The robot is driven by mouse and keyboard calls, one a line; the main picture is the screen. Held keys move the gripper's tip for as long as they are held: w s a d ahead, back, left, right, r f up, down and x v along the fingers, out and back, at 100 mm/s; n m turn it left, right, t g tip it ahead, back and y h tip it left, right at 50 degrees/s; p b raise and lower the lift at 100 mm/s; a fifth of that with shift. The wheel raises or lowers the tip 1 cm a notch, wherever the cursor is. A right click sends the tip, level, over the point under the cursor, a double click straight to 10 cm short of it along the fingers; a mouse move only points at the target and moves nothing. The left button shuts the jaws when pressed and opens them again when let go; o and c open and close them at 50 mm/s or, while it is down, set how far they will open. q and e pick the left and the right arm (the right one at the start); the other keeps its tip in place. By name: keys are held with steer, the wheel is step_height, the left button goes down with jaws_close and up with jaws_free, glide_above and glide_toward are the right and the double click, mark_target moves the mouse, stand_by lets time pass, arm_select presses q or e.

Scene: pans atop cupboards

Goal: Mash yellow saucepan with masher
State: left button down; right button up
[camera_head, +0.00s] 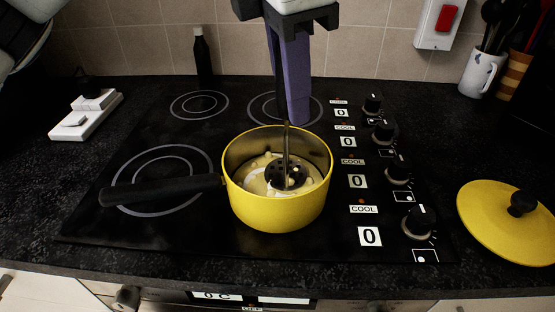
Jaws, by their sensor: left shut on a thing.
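The yellow saucepan (279,213) stands on the black hob, its black handle (160,190) pointing left. Pale, lumpy contents (262,188) lie in it. The masher (286,176) is upright inside the pan, with its dark perforated head down at the contents. My left gripper (297,118) comes down from the top centre with purple fingers, shut on the masher's upper part, which the fingers mostly hide. My right gripper is not in view.
A yellow lid (506,222) with a black knob lies on the counter at the right. Hob knobs (398,170) line the pan's right side.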

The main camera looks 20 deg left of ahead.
arm_select(q)
steer(key=shift+w, duration=0.2)
steer(key=shift+f, duration=0.15)
steer(key=shift+f+b, duration=0.95)
steer(key=shift+f, duration=0.1)
steer(key=shift+r, duration=0.1)
steer(key=shift+r+p, duration=1)
steer(key=shift+r, duration=0.15)
steer(key=shift+s+a+f, duration=0.1)
